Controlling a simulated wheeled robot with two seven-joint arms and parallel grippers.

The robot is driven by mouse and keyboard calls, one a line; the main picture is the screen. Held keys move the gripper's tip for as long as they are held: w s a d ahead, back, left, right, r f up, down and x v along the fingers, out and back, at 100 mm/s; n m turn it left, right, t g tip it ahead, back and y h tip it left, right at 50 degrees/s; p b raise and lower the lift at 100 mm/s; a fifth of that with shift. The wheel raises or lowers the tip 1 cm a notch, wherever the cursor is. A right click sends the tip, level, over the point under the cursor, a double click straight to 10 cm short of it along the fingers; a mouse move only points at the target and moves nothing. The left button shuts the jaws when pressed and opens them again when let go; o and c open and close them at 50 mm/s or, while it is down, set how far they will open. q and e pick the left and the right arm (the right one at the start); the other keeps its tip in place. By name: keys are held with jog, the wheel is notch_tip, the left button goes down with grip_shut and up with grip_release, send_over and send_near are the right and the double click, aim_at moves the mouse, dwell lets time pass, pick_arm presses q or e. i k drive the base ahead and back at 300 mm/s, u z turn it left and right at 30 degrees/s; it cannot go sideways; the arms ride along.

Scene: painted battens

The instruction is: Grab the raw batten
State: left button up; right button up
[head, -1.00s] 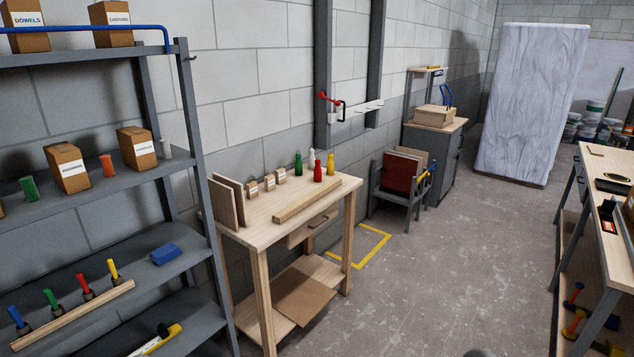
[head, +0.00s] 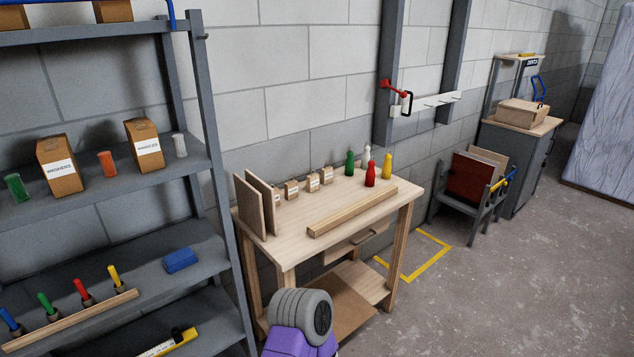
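A raw, unpainted wooden batten (head: 352,211) lies along the front part of the small wooden table (head: 290,246) in the head view, slanting up to the right. Nothing covers it. Neither of my grippers is in view. A grey and purple part of one of my arms shows at the bottom middle, in front of the table's lower part; I cannot tell which arm it is.
Bottles, including a red one (head: 371,174), small boxes and upright boards (head: 256,204) stand behind the batten. A grey shelf rack (head: 214,150) is close on the left. A chair-like stand (head: 470,190) holds panels at right. Floor (head: 520,280) at lower right is clear.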

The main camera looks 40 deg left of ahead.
aim_at(320, 227)
jog(key=u, duration=0.65)
jog(key=i, duration=0.85)
jog(key=u, duration=0.85)
